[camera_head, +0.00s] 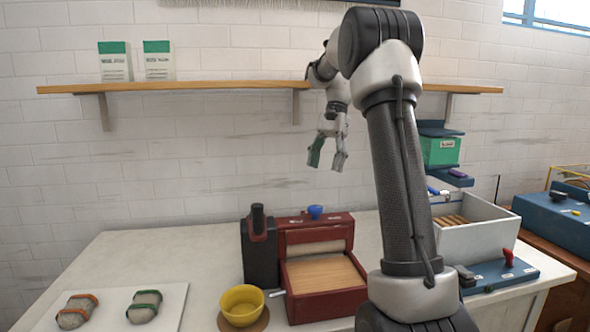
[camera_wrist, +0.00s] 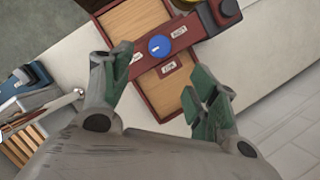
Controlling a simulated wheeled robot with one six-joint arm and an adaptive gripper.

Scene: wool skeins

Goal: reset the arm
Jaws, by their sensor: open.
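My gripper (camera_head: 326,158) hangs high above the back of the table, in front of the white brick wall, with its fingers pointing down. It is open and nothing shows between its fingers. In the wrist view my gripper (camera_wrist: 163,98) has its two green-padded fingers spread apart. Below it lies the red wooden box (camera_head: 322,275) with a blue knob (camera_head: 315,212); the box (camera_wrist: 183,98) and knob (camera_wrist: 158,46) also show in the wrist view. My arm rises on the right and bends over toward the wall.
A wooden shelf (camera_head: 220,86) runs along the wall close by my gripper. On the table are a yellow bowl (camera_head: 242,305), a dark upright block (camera_head: 260,255), a pale board (camera_head: 172,300) with two skeins (camera_head: 76,311) (camera_head: 144,307), and a grey bin (camera_head: 478,238). The table's back left is clear.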

